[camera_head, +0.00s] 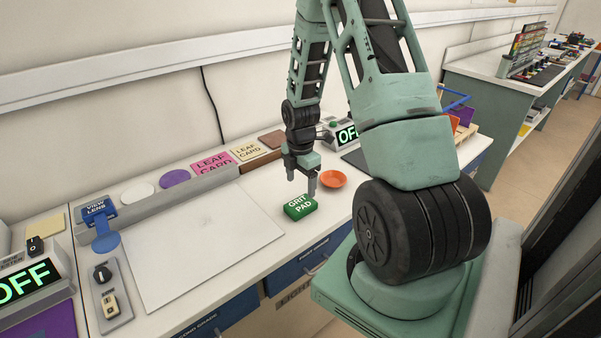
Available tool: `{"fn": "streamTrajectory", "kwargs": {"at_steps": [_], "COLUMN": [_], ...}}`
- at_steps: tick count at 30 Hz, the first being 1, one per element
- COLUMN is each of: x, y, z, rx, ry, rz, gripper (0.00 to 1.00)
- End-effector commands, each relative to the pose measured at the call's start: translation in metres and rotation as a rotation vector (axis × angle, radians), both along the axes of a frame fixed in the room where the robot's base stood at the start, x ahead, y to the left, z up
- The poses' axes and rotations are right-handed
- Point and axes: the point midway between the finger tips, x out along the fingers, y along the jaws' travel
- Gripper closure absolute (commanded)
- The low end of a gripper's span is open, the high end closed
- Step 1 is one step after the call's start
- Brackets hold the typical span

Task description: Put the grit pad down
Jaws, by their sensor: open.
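The green grit pad (300,207) with white lettering lies on the white worktop, to the right of a large pale sheet. My gripper (301,187) is just above and behind the pad, pointing down. Its jaws are open, with one finger coming down close to the pad's right end. I cannot tell whether that finger touches the pad.
An orange dish (333,179) stands close to the right of my gripper. A ledge behind holds cards (213,163) and discs. A control box (345,132) reading OFF stands behind.

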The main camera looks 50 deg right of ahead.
Motion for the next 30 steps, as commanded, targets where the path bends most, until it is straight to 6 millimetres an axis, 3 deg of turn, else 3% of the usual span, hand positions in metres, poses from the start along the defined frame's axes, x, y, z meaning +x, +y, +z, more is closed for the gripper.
{"fn": "streamTrajectory", "kwargs": {"at_steps": [7,17,20,23,25,28,30], "x": [0.001,0.004,0.015,0.025,0.024,0.005,-0.017], "y": [-0.001,0.009,0.043,0.108,0.163,0.237,0.283], "z": [0.034,0.047,0.061,0.083,0.101,0.124,0.137], "rx": [-0.002,0.000,0.007,0.020,0.031,0.047,0.054], "ry": [-0.003,-0.003,-0.011,-0.020,-0.023,-0.019,-0.013], "rz": [0.001,-0.005,-0.036,-0.104,-0.165,-0.261,-0.327], "gripper": [0.25,0.25,0.25,0.25,0.25,0.25,0.25]}}
